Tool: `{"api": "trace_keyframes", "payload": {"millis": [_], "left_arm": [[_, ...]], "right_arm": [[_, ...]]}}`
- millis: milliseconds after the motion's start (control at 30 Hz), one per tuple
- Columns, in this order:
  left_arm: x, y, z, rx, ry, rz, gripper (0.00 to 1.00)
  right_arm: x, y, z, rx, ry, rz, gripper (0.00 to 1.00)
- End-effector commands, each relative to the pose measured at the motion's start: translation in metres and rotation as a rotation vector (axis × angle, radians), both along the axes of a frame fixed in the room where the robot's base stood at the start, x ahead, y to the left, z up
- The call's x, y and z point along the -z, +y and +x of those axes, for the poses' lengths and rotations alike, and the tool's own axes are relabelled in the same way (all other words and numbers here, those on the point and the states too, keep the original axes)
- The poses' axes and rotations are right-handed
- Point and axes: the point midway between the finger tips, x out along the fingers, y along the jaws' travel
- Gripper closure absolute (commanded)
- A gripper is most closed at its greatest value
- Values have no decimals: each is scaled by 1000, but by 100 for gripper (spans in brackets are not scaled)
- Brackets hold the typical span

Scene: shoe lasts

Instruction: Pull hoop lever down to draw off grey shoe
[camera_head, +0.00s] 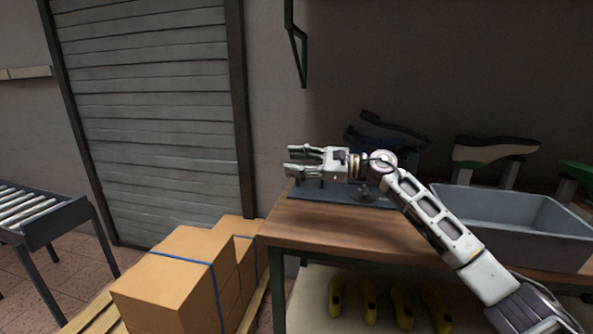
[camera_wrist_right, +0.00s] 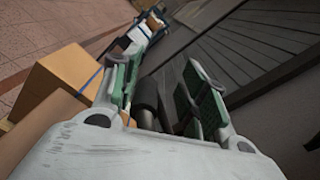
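My right gripper (camera_head: 289,161) is open above the left end of the bench, its two fingers apart and pointing left. In the right wrist view, a dark rounded bar (camera_wrist_right: 148,95) shows between the green-padded fingers (camera_wrist_right: 160,85); I cannot tell whether it is the hoop lever or touches them. A dark grey shoe (camera_head: 396,127) sits tilted behind my right wrist, with a dark blue shape (camera_head: 368,138) beside it. A dark base plate (camera_head: 335,193) lies on the bench under the gripper. My arm hides part of this fixture. My left gripper is not in view.
A grey bin (camera_head: 510,217) stands on the wooden bench (camera_head: 330,225) at right. Yellow lasts (camera_head: 369,300) lie on the lower shelf. Cardboard boxes (camera_head: 165,290) stand left of the bench.

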Motion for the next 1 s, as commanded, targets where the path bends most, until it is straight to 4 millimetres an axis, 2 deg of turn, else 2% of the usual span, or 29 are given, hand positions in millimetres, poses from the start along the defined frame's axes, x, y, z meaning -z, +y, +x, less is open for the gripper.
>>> {"api": "trace_keyframes", "payload": {"millis": [300, 500, 700, 1000], "left_arm": [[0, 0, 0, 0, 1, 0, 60], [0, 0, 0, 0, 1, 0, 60], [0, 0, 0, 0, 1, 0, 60], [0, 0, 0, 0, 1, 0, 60]], "right_arm": [[-46, 0, -1, -1, -5, 2, 57], [-65, 0, -1, 0, -4, 1, 57], [-74, 0, -2, -1, -2, 1, 57], [-75, 0, -2, -2, -3, 2, 57]]}}
